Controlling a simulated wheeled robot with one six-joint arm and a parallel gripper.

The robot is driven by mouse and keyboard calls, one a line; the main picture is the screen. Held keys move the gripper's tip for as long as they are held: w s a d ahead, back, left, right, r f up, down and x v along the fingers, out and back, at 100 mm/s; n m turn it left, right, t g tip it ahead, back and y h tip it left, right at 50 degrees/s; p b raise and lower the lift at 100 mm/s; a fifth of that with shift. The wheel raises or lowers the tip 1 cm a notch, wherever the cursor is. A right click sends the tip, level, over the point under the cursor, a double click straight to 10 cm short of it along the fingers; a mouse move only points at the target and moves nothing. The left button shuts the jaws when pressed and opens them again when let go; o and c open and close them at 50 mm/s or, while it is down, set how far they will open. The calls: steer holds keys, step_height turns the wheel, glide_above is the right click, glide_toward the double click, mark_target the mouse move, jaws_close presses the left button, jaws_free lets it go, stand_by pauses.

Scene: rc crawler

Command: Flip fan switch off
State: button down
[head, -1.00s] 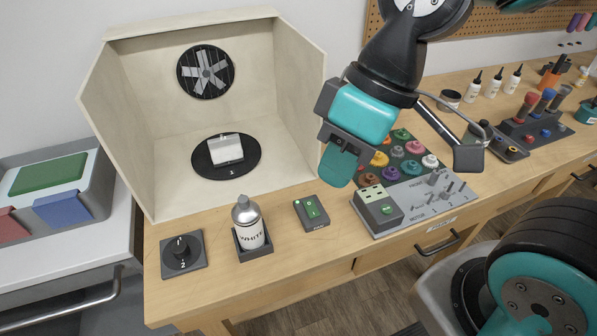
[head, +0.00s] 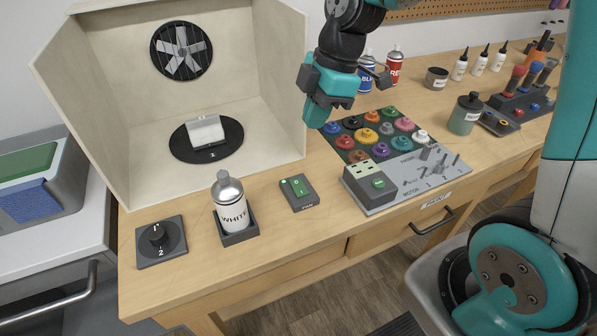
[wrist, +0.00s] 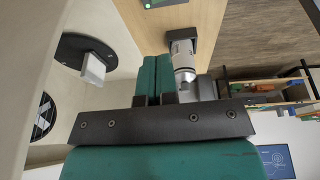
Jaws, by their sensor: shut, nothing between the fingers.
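The fan switch (head: 297,192) is a dark box labelled FAN with a green rocker, on the front part of the bench right of the white spray can. Its rocker position is too small to read for sure. The fan (head: 181,50) is on the booth's back wall; I cannot tell whether it turns. My gripper (head: 316,117) is shut and empty, up beside the booth's right wall, behind and apart from the switch. In the wrist view its teal fingers (wrist: 155,78) are together, and the switch (wrist: 162,3) is cut off at the top edge.
The white spray can (head: 230,203) stands in its holder, with a dial (head: 160,240) to its left. The booth (head: 275,75) holds a turntable (head: 181,147) with a pale part. A grey panel (head: 408,178) with colour knobs lies right of the switch. Bottles stand behind.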

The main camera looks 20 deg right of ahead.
steer(key=p, duration=0.1)
glide_toward(294, 183)
steer(key=x, duration=0.5)
steer(key=shift+a, duration=0.3)
steer(key=shift+w+f+p, duration=0.1)
steer(key=shift+f+p, duration=0.2)
steer(key=shift+f, duration=0.55)
